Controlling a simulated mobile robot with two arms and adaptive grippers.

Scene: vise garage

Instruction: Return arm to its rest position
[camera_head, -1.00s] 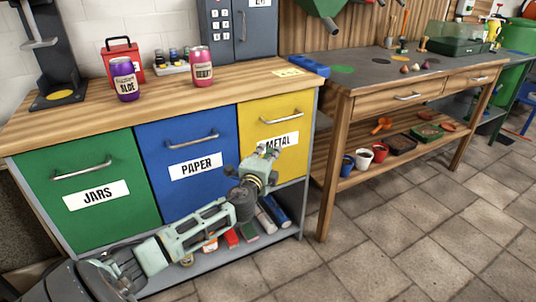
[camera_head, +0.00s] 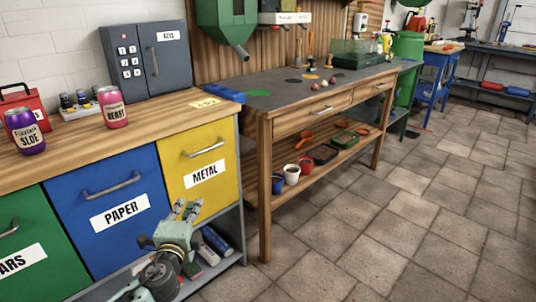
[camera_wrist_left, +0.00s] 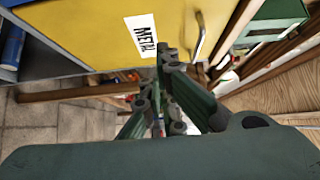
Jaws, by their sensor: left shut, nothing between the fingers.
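My left gripper (camera_head: 184,212) is low in the head view, in front of the cabinet, near the bottom of the yellow METAL drawer (camera_head: 188,186). Its fingers are shut with nothing between them. In the left wrist view the left gripper (camera_wrist_left: 163,62) points towards the yellow drawer front (camera_wrist_left: 90,28), close to its METAL label. Whether the fingers touch the drawer cannot be told. My right gripper is not in view.
The cabinet has a blue PAPER drawer (camera_head: 102,235) and a green drawer (camera_head: 25,262), all closed. A purple can (camera_head: 25,131) and a pink can (camera_head: 112,107) stand on top. A workbench (camera_head: 300,108) stands to the right. The tiled floor (camera_head: 375,230) is open.

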